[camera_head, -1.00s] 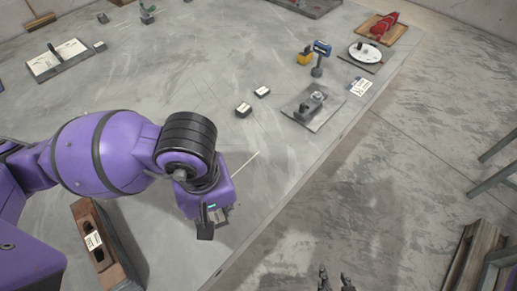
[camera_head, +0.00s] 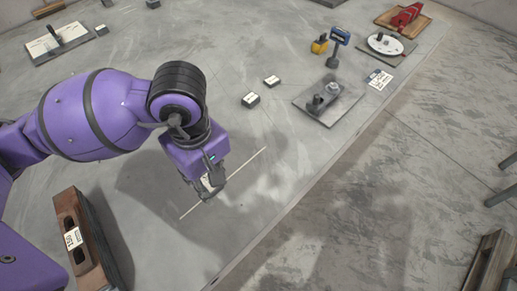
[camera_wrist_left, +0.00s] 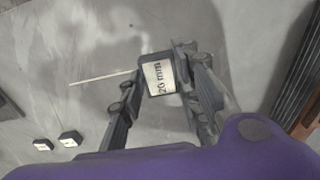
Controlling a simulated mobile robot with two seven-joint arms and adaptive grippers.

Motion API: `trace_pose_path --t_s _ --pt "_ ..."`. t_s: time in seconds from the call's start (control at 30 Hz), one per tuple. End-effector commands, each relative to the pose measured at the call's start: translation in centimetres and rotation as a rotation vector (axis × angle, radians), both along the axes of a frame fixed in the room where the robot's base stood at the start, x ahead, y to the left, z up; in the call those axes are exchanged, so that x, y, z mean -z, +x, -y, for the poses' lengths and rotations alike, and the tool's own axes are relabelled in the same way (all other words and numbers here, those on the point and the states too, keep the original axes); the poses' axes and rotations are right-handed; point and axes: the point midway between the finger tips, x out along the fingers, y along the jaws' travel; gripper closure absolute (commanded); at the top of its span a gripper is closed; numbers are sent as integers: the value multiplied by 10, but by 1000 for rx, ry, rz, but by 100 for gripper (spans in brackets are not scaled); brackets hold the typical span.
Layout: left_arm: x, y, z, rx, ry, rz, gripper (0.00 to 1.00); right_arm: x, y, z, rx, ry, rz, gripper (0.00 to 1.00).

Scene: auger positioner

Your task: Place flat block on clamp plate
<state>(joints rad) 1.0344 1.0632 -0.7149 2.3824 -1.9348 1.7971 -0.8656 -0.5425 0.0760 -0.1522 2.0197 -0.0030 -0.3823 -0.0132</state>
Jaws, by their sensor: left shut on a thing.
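My left gripper (camera_head: 208,190) is shut on a small dark block with a white label. In the left wrist view the block (camera_wrist_left: 157,76) reads "20 mm" and sits between the fingertips (camera_wrist_left: 160,85). The block appears held over the table near a thin pale line; its exact height cannot be told. The clamp plate, a grey plate (camera_head: 312,107) with a dark clamp fixture (camera_head: 328,94) on it, lies to the upper right of the gripper, near the table edge, apart from the block. My right gripper is out of view.
Two small labelled blocks (camera_head: 250,100) (camera_head: 271,81) lie left of the plate. A blue gauge on a stand (camera_head: 335,50), a yellow item (camera_head: 319,45) and a white card (camera_head: 380,79) are beyond it. A brown slotted block (camera_head: 80,240) stands at lower left.

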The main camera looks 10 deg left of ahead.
Motion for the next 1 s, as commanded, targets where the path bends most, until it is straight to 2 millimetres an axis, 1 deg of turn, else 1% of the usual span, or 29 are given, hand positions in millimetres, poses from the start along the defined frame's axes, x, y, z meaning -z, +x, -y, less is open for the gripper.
trace_pose_path --t_s 0.03,0.13,0.2,0.3,0.47,0.53,0.6,0.7,1.0 --pt "8 7 -3 -6 0 -1 100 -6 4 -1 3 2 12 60" --pt "25 21 -7 -4 -1 0 100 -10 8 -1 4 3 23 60" --pt "34 27 -10 -2 -1 1 100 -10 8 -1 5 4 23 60" --pt "41 33 -12 0 -1 3 100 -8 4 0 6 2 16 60" --pt "50 39 -14 -1 -1 2 100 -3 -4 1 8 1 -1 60" --pt "58 43 -16 0 -1 -1 100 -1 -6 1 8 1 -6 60" --pt "70 42 -15 -1 -2 -1 100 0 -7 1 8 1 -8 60" --pt "82 42 -15 1 -1 0 100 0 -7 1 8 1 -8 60" --pt "85 42 -15 2 0 4 100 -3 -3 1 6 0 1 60"
